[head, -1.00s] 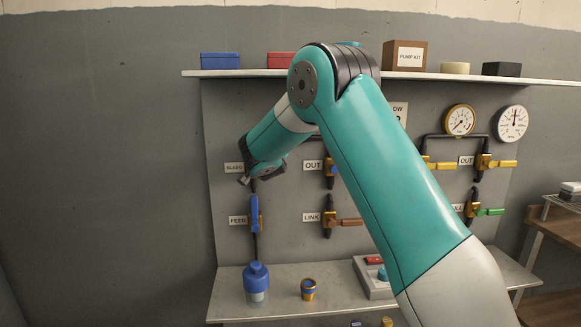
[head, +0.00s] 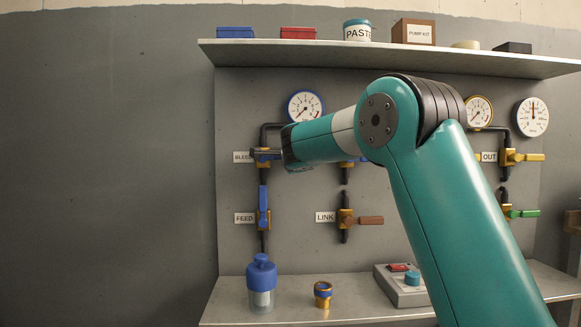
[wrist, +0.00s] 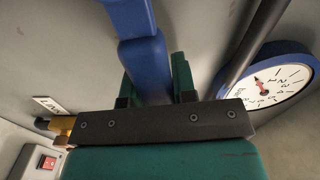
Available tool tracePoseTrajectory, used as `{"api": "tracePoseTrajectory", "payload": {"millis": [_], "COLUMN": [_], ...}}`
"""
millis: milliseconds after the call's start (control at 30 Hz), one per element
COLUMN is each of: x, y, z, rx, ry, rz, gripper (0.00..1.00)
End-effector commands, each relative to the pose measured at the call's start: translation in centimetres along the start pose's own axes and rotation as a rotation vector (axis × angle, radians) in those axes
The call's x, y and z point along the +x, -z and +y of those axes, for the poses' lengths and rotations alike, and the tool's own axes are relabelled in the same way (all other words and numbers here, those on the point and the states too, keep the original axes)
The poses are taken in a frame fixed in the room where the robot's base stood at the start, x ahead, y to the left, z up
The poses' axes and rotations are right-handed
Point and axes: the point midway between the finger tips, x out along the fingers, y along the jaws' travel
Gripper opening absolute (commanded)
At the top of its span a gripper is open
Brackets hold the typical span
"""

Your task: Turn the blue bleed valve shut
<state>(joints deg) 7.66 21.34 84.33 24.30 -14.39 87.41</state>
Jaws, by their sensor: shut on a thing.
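The bleed valve's blue handle (head: 266,153) is beside the partly covered BLEED label (head: 241,157) on the grey panel. My gripper (head: 272,155) has come in from the right, in front of the valve, and covers most of it. In the wrist view the blue handle (wrist: 146,58) runs down between the two fingers of my gripper (wrist: 155,84), which is shut on it. The handle's exact angle is hard to tell in the head view because my gripper hides it.
A blue-rimmed gauge (head: 305,105) is above right of the valve and close in the wrist view (wrist: 268,85). Below is the FEED valve with an upright blue handle (head: 263,198). The LINK valve (head: 345,219) is to the right. A blue bottle (head: 261,285) stands on the lower shelf.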

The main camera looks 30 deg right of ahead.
Motion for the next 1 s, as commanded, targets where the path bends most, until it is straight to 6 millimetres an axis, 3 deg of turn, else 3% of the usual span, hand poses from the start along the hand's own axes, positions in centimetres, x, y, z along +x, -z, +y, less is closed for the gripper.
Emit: {"api": "tracePoseTrajectory", "payload": {"millis": [33,333,900,933,1000], "x": [0.02,0.02,0.03,0.03,0.03], "y": [-0.09,-0.14,-0.16,-0.16,-0.16], "z": [0.8,1.37,1.35,1.35,1.38], "rx": [0.031,0.148,0.178,0.177,0.176], "ry": [0.003,0.002,0.002,0.002,0.001], "rz": [0.0,-0.001,-0.001,-0.001,-0.001], "gripper": [0.0,0.0,0.0,0.32,0.48]}}
